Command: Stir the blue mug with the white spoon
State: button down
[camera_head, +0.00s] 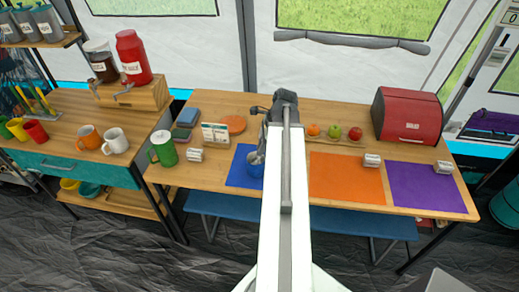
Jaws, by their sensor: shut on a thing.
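The blue mug (254,171) stands on the blue mat (236,178), left of my arm. Its right side is partly hidden by the arm. My gripper (261,147) is just above the mug, turned down and shut on the white spoon. The spoon is small and mostly hidden by the gripper and arm. I cannot tell whether its tip is inside the mug or only over it.
An orange mat (345,178), a purple mat (424,186), fruit on a board (336,138) and a red bread box (407,115) are to the right.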

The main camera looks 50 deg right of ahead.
jog(key=p+v, duration=0.6)
jog(key=v, duration=0.1)
jog(key=shift+w+a+r, duration=0.3)
jog(key=shift+f, duration=0.1)
dwell(0.6)
notch_tip(320, 180, up, 5)
jog(key=p, duration=0.5)
